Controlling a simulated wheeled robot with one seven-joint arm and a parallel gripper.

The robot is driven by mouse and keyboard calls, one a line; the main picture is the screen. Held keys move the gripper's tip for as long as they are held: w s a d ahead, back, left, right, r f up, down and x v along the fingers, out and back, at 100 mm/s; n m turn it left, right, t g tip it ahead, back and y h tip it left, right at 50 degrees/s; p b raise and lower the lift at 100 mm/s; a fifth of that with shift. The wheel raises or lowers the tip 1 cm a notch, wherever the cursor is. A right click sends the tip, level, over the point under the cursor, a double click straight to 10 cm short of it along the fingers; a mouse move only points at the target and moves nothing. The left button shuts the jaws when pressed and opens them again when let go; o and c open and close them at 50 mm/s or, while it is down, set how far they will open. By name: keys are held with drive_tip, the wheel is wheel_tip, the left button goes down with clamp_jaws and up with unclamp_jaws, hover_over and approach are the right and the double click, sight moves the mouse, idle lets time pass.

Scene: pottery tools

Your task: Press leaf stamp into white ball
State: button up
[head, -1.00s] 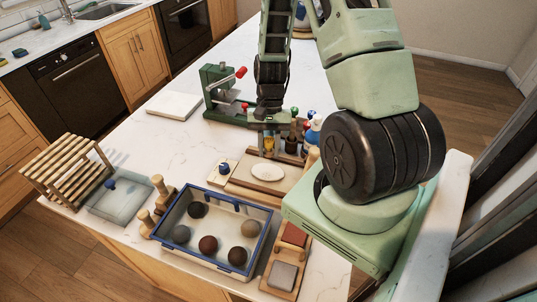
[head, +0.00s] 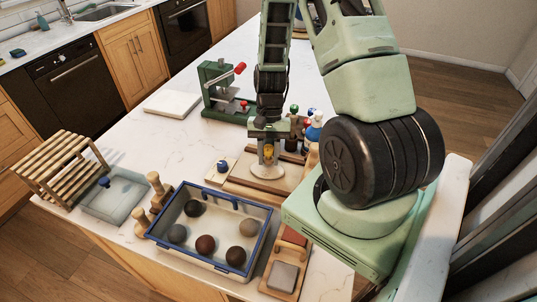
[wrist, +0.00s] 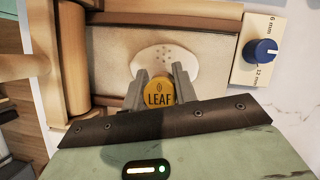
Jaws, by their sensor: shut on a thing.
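The leaf stamp, with a round yellow top marked LEAF (wrist: 158,95), is clamped between the fingers of my gripper (wrist: 160,84). In the head view my gripper (head: 268,150) points down over the wooden board. No round white ball shows; a flat white round piece (head: 266,173) lies on the board (head: 240,176). In the wrist view the white piece (wrist: 168,62) has several small dots on its surface. The stamp is right above or on its near part. The stamp's lower face is hidden, so I cannot tell whether it touches.
A blue-rimmed box (head: 213,205) with several dark and brown balls stands in front. A blue-knobbed thickness block (wrist: 263,50) is beside the board. A green press (head: 222,88) and several coloured-top tools (head: 294,115) stand behind.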

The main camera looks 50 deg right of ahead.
drive_tip(key=shift+f+b, duration=0.4)
drive_tip(key=shift+f, duration=0.2)
drive_tip(key=shift+r, duration=0.1)
idle(0.7)
drive_tip(key=shift+r+p, duration=2.55)
drive_tip(key=shift+r, duration=0.4)
